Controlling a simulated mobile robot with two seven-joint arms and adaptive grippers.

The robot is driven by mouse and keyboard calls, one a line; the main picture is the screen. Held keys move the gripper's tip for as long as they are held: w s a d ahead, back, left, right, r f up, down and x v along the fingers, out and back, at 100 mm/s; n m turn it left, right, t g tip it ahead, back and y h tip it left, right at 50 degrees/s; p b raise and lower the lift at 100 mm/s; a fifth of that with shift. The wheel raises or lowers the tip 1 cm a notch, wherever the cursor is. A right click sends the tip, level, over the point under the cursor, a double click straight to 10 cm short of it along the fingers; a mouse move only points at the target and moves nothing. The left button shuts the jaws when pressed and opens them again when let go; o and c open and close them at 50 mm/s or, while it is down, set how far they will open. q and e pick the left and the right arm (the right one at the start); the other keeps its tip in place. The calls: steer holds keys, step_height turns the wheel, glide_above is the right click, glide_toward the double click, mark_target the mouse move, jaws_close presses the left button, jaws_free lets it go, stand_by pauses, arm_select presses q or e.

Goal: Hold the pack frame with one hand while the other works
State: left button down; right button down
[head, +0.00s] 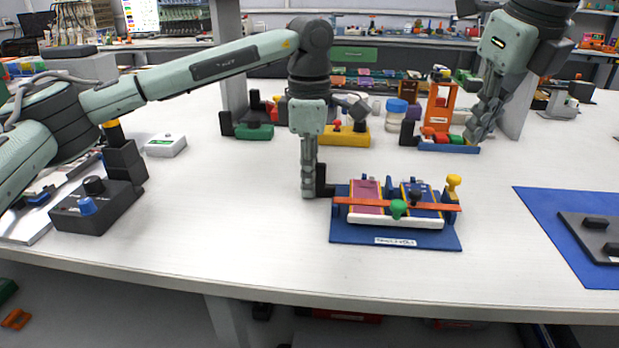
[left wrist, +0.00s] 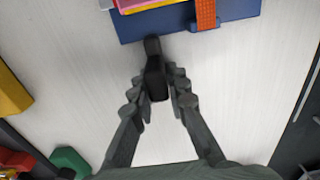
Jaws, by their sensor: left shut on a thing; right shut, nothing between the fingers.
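The pack frame sits on a blue base plate (head: 395,235) at the middle of the white table. It holds a pink cell (head: 367,192) at left and a blue cell (head: 420,192) at right, under an orange bar (head: 397,204) with a green knob (head: 398,209). A yellow knob (head: 453,183) stands at its right. My left gripper (head: 309,190) is shut on a black grip block (head: 321,181) at the plate's left edge; the block (left wrist: 155,75) shows between the fingers in the left wrist view. My right gripper (head: 476,135) is shut and empty, well behind the frame to the right.
An orange rack (head: 437,108) stands just left of my right gripper. A yellow fixture (head: 344,136) and white jars (head: 396,108) stand behind the frame. A blue mat (head: 550,215) with a dark plate lies at right. A black box (head: 95,212) stands at left. The front table is clear.

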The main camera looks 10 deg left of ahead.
steer(key=w+n, duration=0.1)
steer(key=n, duration=0.4)
steer(key=w+n, duration=0.1)
steer(key=n, duration=0.3)
steer(key=w+a+n, duration=0.1)
steer(key=n, duration=0.4)
steer(key=shift+f+n+g, duration=0.2)
steer(key=shift+n+g, duration=0.1)
steer(key=shift+w+f+n+g+h, duration=0.15)
steer(key=shift+w+f+n, duration=0.4)
steer(key=shift+f+n, duration=1.5)
steer(key=shift+w+f+n+g+h, duration=0.1)
steer(key=shift+w+f+n, duration=0.65)
steer(key=shift+n, duration=2.4)
steer(key=shift+w+f+n+g+h, duration=0.15)
steer(key=shift+w+f+n, duration=0.25)
steer(key=shift+f+n, duration=1.75)
steer(key=shift+r+n, duration=0.45)
steer(key=shift+r, duration=0.05)
steer(key=shift+s, duration=0.15)
